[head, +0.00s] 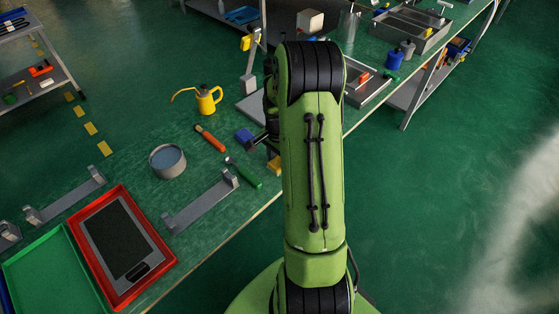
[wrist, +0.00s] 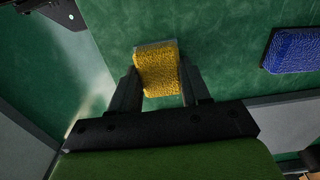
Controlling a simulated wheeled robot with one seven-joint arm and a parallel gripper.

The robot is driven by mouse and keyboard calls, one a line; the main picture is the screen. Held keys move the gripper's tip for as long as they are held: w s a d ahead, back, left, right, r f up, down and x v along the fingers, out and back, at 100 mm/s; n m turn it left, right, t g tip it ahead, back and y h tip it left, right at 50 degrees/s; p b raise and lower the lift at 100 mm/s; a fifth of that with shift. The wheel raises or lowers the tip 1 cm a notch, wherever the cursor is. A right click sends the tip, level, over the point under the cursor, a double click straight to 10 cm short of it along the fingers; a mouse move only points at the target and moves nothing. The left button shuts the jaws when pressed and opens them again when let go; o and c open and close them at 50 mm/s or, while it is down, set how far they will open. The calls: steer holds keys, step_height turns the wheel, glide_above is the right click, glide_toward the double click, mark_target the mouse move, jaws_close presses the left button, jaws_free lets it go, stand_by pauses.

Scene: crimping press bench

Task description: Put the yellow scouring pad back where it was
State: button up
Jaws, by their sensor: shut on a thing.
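The yellow scouring pad (wrist: 157,68) is between the two dark fingers of my gripper (wrist: 160,72) in the wrist view. The fingers are shut on its sides. Green bench top shows around it, and I cannot tell whether the pad touches the surface. In the head view a small part of the yellow pad (head: 273,166) shows at the left side of my arm, which hides most of the gripper. A blue scouring pad (wrist: 292,50) lies apart to the right in the wrist view; it also shows in the head view (head: 244,136).
A green-handled tool (head: 245,174) and an orange-handled tool (head: 210,138) lie left of my arm. A red tray (head: 160,247) is nearer. The bench's front edge runs close by.

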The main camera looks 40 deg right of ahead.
steer(key=shift+f, duration=0.15)
steer(key=o, duration=0.9)
steer(key=shift+o, duration=0.2)
